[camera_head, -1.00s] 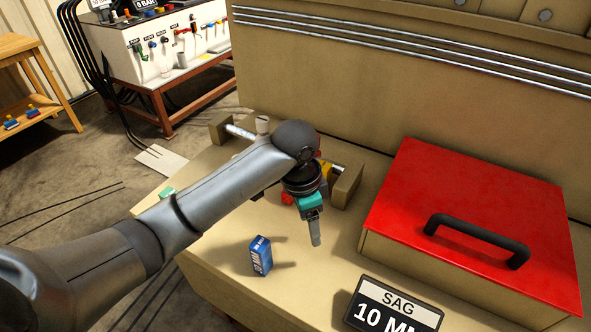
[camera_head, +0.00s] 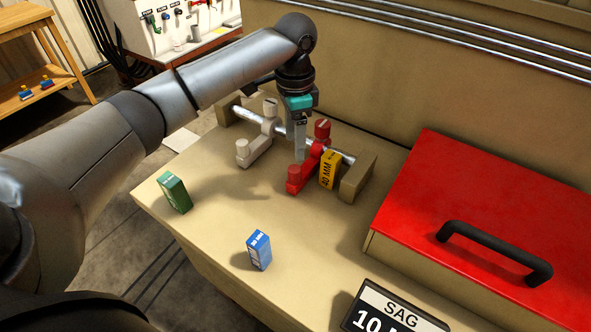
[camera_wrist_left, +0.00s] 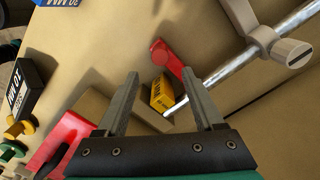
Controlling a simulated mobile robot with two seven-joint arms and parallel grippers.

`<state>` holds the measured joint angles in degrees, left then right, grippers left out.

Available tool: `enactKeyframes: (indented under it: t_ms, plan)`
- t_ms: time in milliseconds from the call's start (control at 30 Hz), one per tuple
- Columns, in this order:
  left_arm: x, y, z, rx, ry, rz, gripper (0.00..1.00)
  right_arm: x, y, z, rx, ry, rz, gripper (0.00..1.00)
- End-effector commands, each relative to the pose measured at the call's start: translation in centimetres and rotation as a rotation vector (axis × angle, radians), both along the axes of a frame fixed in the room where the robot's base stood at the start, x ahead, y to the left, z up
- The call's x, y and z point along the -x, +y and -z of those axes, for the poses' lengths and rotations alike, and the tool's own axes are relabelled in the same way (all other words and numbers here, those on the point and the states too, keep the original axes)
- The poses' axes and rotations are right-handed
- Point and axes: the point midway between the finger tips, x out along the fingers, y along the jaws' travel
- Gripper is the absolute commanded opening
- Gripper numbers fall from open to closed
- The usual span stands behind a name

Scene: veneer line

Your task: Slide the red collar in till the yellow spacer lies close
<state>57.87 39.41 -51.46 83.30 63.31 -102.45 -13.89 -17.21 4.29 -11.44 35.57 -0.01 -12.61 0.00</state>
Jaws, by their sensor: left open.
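A metal rod (camera_head: 242,113) runs between two tan end blocks. The red collar (camera_head: 311,160) sits on it near the right block (camera_head: 358,178); it also shows in the wrist view (camera_wrist_left: 172,58). The yellow spacer (camera_head: 329,170), marked 40 MM, is between red collar and right block, and it also shows in the wrist view (camera_wrist_left: 162,94). I cannot tell whether it touches either. My left gripper (camera_head: 300,158) is open, pointing down above the rod beside the red collar, partly covering the rod. My right gripper is not in view.
A white collar (camera_head: 258,138) is further left on the rod. A green box (camera_head: 174,192) and a blue box (camera_head: 259,250) stand on the tan bench (camera_head: 215,205). A red-lidded box (camera_head: 490,200) and a SAG sign (camera_head: 392,310) are at right. The bench front is otherwise clear.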

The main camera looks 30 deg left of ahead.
Motion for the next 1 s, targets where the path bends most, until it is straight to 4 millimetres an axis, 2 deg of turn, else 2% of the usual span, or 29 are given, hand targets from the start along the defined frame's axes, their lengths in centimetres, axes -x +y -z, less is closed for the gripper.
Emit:
enactKeyframes:
  t_ms: [33, 200, 433, 600, 867, 1000]
  plan:
    - [0.1, 0.0, 1.4, -0.001, 0.004, -0.001, 0.69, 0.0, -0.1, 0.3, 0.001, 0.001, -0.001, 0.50]
    - [0.1, 0.0, 5.0, 0.000, 0.003, 0.001, 0.69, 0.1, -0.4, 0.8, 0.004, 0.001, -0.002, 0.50]
    - [0.0, 0.0, 8.6, 0.000, 0.001, 0.000, 0.69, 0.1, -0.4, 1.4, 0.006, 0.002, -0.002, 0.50]
    - [0.0, 0.0, 9.6, 0.000, -0.001, 0.002, 0.69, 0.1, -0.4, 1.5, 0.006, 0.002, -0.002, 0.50]
    - [0.0, 0.0, 9.7, 0.000, -0.001, 0.002, 0.69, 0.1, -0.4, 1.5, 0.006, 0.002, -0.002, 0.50]
    - [0.0, 0.0, 9.7, 0.000, -0.001, 0.002, 0.57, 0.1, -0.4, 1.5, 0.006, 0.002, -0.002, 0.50]
